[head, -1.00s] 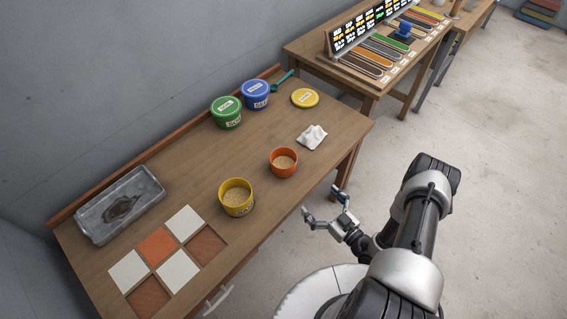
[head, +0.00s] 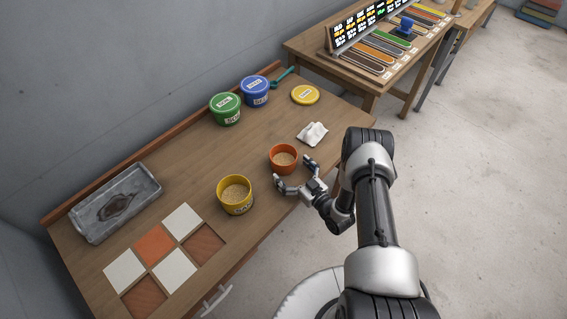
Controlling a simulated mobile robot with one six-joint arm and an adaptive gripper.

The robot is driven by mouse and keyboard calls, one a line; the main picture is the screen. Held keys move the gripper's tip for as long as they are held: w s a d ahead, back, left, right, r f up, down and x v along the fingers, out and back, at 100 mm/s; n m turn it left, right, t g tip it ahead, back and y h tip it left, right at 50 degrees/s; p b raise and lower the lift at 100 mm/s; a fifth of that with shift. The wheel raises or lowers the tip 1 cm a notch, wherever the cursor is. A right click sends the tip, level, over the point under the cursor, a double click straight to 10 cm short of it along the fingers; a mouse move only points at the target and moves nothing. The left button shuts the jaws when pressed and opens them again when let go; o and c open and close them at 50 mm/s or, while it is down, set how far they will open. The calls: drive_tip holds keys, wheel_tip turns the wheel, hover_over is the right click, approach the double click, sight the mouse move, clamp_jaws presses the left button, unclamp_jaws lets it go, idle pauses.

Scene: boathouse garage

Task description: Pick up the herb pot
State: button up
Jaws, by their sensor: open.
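A small orange pot (head: 276,165) stands upright on the wooden workbench, filled with tan grainy stuff. It is the most pot-like thing here, but no herb shows in it, so I cannot tell surely that it is the herb pot. My gripper (head: 293,173) is open at its near right side. One finger is by the pot's lower front, the other by its right side. The gripper is empty, and I cannot tell whether the fingers touch the pot.
A yellow tub (head: 236,207) of grains stands close to the left. Green (head: 226,116) and blue (head: 256,97) lidded tubs, a yellow lid (head: 305,95) and a white crumpled cloth (head: 313,132) lie behind. Tiles (head: 182,222) and a grey tray (head: 90,230) are at left.

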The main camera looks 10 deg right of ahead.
drive_tip(key=shift+x, duration=1.1)
drive_tip(key=c, duration=1.3)
